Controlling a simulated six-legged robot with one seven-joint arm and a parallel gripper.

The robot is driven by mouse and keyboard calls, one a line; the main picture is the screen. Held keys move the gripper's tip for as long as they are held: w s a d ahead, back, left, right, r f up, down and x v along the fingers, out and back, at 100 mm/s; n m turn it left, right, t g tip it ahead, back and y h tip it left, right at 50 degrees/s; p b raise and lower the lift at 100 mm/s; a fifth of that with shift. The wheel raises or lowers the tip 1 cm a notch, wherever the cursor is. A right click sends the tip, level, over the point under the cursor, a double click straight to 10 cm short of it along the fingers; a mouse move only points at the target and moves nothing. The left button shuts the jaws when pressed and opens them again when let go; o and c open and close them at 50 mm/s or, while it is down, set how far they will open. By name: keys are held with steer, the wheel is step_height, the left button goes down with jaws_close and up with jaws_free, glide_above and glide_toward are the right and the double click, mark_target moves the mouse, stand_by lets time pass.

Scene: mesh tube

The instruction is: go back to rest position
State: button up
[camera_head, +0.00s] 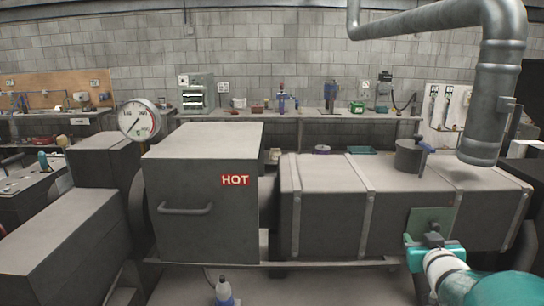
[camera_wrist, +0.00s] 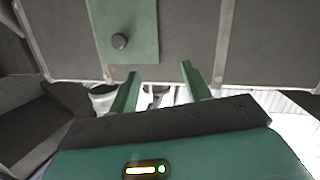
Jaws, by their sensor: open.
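My gripper (camera_wrist: 160,74) shows in the wrist view with its two green fingers apart and nothing between them. In the head view my teal and white arm comes in at the lower right, and my gripper (camera_head: 432,240) is in front of the long dark duct (camera_head: 330,215). A green plate (camera_head: 443,217) on the duct's front is partly hidden behind my gripper.
A grey box (camera_head: 205,225) with a HOT label and a handle stands left of the duct. A round gauge (camera_head: 139,120) is behind it. A thick pipe (camera_head: 490,110) hangs at the upper right. A bottle (camera_head: 224,291) shows at the bottom. A workbench (camera_head: 300,116) runs along the back wall.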

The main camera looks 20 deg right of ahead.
steer(key=s+a+n+g+y, duration=0.1)
steer(key=a+g+y, duration=0.25)
steer(key=a, duration=1.65)
steer(key=s+a+f+n+g+y, duration=0.1)
steer(key=s+a+g+y, duration=0.1)
steer(key=s+a, duration=0.3)
steer(key=s+a+f+n+g+y, duration=0.2)
steer(key=s+a, duration=0.3)
steer(key=a, duration=0.5)
steer(key=shift+a, duration=0.3)
steer(key=shift+f, duration=0.1)
steer(key=shift+c, duration=0.2)
steer(key=shift+c, duration=1.1)
steer(key=shift+d, duration=0.1)
